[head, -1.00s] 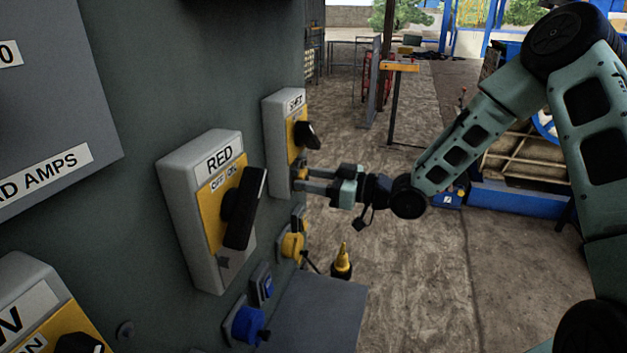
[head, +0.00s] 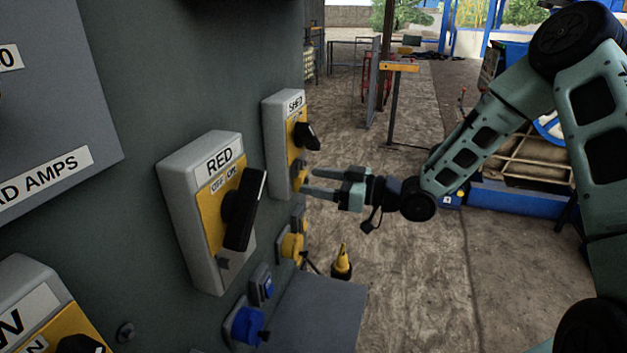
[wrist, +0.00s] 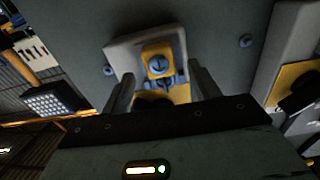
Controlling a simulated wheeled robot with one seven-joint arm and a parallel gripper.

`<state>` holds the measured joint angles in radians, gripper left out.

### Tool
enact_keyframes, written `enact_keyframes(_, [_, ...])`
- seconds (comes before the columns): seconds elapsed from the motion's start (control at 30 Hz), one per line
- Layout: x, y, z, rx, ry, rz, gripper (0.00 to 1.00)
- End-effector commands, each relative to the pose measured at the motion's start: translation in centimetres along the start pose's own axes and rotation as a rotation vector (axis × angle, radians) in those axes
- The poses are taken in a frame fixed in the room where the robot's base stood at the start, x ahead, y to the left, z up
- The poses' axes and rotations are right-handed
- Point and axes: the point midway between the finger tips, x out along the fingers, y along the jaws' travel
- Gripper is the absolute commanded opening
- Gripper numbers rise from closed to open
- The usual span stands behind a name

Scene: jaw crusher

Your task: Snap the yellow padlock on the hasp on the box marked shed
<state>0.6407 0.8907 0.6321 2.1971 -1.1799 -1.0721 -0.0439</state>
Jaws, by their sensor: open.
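The box marked SHED (head: 270,130) is a pale box with a yellow front plate and black knob, mounted on the grey-green panel. The yellow padlock (head: 301,174) sits at the lower part of its front, at the hasp. In the wrist view, the padlock (wrist: 148,51) shows its round grey-blue face against the box. My gripper (head: 308,182) is open and empty, its fingertips just off the box front. In the wrist view, the fingers stand either side of the padlock with gaps. The hasp and shackle are largely hidden; I cannot tell whether the shackle is closed.
The box marked RED (head: 178,190), with a large black handle, is on the panel nearer to me. Yellow (head: 291,246) and blue (head: 246,325) sockets stick out below. A grey ledge (head: 315,312) juts out lower down. Open floor lies right of the panel.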

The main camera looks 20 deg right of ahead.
Motion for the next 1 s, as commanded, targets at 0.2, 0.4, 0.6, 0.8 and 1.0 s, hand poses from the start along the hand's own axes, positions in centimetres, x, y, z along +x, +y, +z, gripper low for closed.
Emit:
enact_keyframes(0.2, [-1.3,0.0,0.0,0.001,-0.001,0.001,0.61])
enact_keyframes(0.4, [-2.4,0.0,0.0,0.000,0.000,0.000,0.61])
enact_keyframes(0.6, [-3.6,0.0,0.0,0.000,-0.001,0.000,0.61])
enact_keyframes(0.8, [-4.7,0.0,-0.1,0.000,-0.001,0.001,0.61])
enact_keyframes(1.0, [-5.9,0.0,-0.1,0.000,-0.001,0.001,0.61])
